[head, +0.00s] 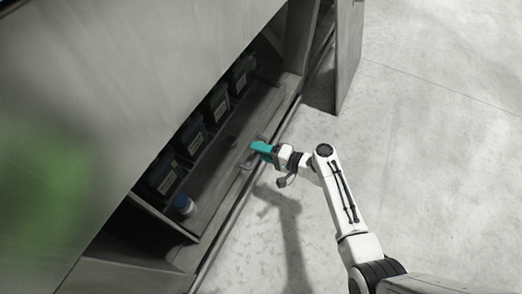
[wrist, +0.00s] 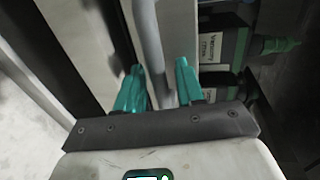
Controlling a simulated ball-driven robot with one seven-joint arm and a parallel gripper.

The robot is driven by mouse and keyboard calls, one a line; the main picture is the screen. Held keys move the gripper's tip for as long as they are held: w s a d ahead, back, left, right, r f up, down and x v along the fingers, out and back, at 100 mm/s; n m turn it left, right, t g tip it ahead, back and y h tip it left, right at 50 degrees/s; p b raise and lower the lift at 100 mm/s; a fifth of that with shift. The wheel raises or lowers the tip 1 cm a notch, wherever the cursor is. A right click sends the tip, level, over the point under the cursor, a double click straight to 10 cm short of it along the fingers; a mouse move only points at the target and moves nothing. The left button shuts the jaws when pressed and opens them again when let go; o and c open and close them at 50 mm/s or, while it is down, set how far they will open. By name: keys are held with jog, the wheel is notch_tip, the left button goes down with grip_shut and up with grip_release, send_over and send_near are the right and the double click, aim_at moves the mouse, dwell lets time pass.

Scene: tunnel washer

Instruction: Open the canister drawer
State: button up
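The canister drawer (head: 213,188) is low in the cabinet, with several dark labelled canisters (head: 194,138) in a row behind its front. Its grey bar handle (head: 247,161) is on the front; in the wrist view the handle (wrist: 149,45) runs upright. My gripper (head: 258,148) with teal fingers is at the handle. In the wrist view my gripper (wrist: 160,82) has its fingers apart, and the bar passes between them in the picture. Whether either finger touches the bar I cannot tell. A labelled canister (wrist: 215,45) shows right of the fingers.
A cabinet door (head: 348,55) stands open at the far end. A large panel (head: 130,70) overhangs the drawer. The pale floor (head: 440,130) to the right is clear.

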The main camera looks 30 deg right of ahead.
grip_shut()
jog(key=shift+s+d, duration=0.1)
dwell(0.4)
